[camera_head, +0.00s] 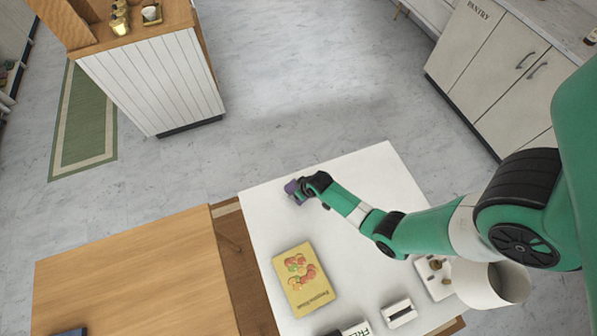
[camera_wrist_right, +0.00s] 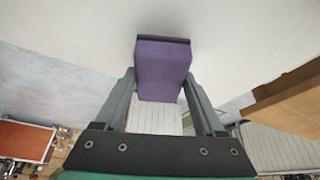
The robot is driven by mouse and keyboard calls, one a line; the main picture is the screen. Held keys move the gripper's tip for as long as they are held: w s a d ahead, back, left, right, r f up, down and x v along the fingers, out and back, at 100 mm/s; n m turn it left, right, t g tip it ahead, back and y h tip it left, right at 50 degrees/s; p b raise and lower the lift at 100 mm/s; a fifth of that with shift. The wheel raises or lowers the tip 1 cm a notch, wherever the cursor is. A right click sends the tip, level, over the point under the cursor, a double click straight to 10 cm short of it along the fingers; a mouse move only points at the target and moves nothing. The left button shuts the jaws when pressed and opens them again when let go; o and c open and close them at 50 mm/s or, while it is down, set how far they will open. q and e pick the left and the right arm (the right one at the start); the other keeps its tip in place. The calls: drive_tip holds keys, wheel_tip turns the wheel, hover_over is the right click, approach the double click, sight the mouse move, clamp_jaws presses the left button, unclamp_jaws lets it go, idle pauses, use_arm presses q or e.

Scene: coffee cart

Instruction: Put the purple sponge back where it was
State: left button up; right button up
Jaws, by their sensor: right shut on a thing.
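The purple sponge (camera_wrist_right: 162,68) is a small block with a dark strip along its far end, held between the two fingers of my right gripper (camera_wrist_right: 162,102) in the right wrist view. In the head view the sponge (camera_head: 292,187) shows as a small purple patch at the tip of my right gripper (camera_head: 302,190), over the far left part of the white table (camera_head: 350,215). I cannot tell whether the sponge touches the table top. My left gripper is not in view.
A yellow box with fruit pictures (camera_head: 300,279) lies on the white table nearer the front. A white holder (camera_head: 398,313) and a tray with small knobs (camera_head: 434,273) are at the front right. A wooden table (camera_head: 130,275) stands to the left. The table's middle is clear.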

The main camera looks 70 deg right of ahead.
drive_tip(key=shift+f+b, duration=0.7)
drive_tip(key=shift+f, duration=1)
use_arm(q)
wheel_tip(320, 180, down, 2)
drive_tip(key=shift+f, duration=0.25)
use_arm(e)
drive_tip(key=o, duration=1.3)
drive_tip(key=shift+r, duration=0.1)
drive_tip(key=shift+s+r+p, duration=0.1)
drive_tip(key=shift+r+p, duration=0.25)
drive_tip(key=shift+p, duration=0.05)
use_arm(q)
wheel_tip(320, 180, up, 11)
drive_tip(key=p, duration=1)
use_arm(e)
drive_tip(key=v, duration=1.1)
drive_tip(key=shift+r, duration=0.3)
drive_tip(key=shift+s+a, duration=0.1)
drive_tip(key=shift+s, duration=0.05)
